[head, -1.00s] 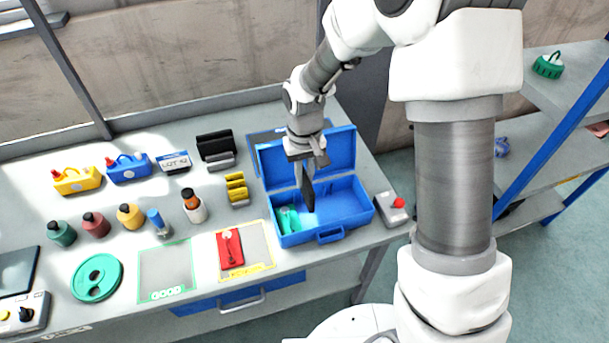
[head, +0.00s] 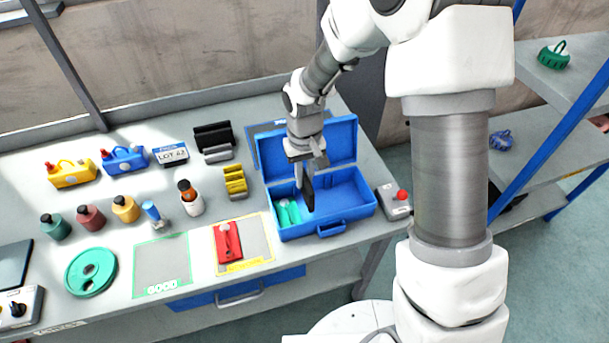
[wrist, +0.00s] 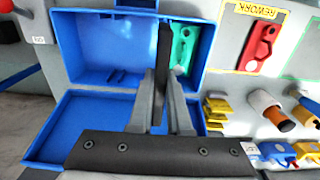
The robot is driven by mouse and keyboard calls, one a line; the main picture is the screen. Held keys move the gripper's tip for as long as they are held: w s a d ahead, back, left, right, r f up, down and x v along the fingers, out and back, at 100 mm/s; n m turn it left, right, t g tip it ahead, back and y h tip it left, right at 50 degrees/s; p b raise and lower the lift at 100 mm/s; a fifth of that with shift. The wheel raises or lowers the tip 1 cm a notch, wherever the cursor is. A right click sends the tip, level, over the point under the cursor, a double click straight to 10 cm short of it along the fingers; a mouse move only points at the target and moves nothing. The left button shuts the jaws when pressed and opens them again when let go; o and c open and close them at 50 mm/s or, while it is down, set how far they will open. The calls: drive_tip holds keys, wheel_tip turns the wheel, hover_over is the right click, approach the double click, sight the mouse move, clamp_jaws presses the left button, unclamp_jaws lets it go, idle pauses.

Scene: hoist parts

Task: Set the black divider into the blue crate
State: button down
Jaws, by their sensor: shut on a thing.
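The blue crate (head: 345,205) stands open on the bench, with its lid raised at the back. The black divider (head: 307,193) is upright inside the crate, near the middle, to the right of a green part (head: 288,213). My gripper (head: 306,170) is above the crate and shut on the divider's top. In the wrist view the divider (wrist: 162,65) stands between the two fingers (wrist: 160,98), edge-on to the camera, with the green part (wrist: 184,45) beside it. I cannot tell whether its lower edge touches the crate floor.
A grey box with a red button (head: 394,202) stands right of the crate. A red part (head: 228,243) lies on a yellow-framed mat to the left.

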sight(304, 195)
idle(0.4)
drive_tip(key=shift+f+b, duration=1.8)
drive_tip(key=shift+f, duration=0.35)
drive_tip(key=shift+f+b, duration=1.25)
drive_tip(key=shift+f, duration=0.3)
drive_tip(key=shift+f+b, duration=0.35)
drive_tip(key=shift+f, duration=0.05)
drive_tip(key=c, duration=0.8)
unclamp_jaws()
drive_tip(key=shift+o, duration=0.4)
